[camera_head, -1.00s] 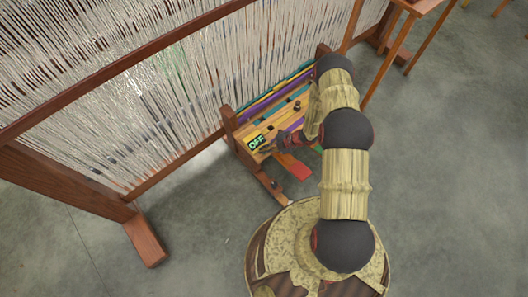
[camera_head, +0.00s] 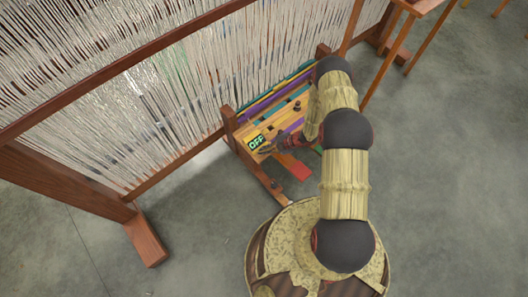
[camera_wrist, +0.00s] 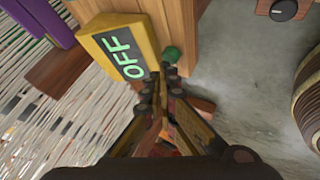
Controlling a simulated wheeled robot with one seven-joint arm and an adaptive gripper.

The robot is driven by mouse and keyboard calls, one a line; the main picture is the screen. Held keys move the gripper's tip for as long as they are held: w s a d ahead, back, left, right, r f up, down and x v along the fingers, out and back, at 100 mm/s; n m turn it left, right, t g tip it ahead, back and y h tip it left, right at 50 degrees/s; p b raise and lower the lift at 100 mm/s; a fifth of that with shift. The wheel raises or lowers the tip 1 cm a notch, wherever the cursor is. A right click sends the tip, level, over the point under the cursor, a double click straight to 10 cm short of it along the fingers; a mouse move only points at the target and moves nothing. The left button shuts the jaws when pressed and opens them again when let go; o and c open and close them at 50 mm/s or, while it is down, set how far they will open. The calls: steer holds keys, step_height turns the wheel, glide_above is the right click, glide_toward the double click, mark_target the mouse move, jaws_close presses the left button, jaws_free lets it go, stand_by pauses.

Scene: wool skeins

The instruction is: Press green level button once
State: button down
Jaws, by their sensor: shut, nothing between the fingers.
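A small green button (camera_wrist: 173,53) sticks out from the wooden panel beside a yellow box whose dark display (camera_wrist: 122,52) reads OFF in green letters. The OFF display also shows in the head view (camera_head: 257,142), at the left end of the slanted panel. My gripper (camera_wrist: 166,73) is shut and empty, its fingertips right at the near side of the green button. I cannot tell whether they touch it. In the head view my gripper (camera_head: 266,150) is just below the OFF display, and the button cannot be made out there.
A large loom with pale threads (camera_head: 150,100) stands behind the panel. A black knob (camera_wrist: 284,9) is at the wrist view's top right. A red pedal-like piece (camera_head: 297,168) sits below my gripper. Open grey floor (camera_head: 200,240) lies in front.

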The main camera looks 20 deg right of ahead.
steer(key=shift+f, duration=0.45)
stand_by(0.4)
steer(key=shift+r, duration=0.1)
steer(key=shift+r+p, duration=0.55)
steer(key=shift+r, duration=0.25)
steer(key=shift+r, duration=0.1)
steer(key=shift+r+p, duration=1.7)
steer(key=shift+r, duration=0.75)
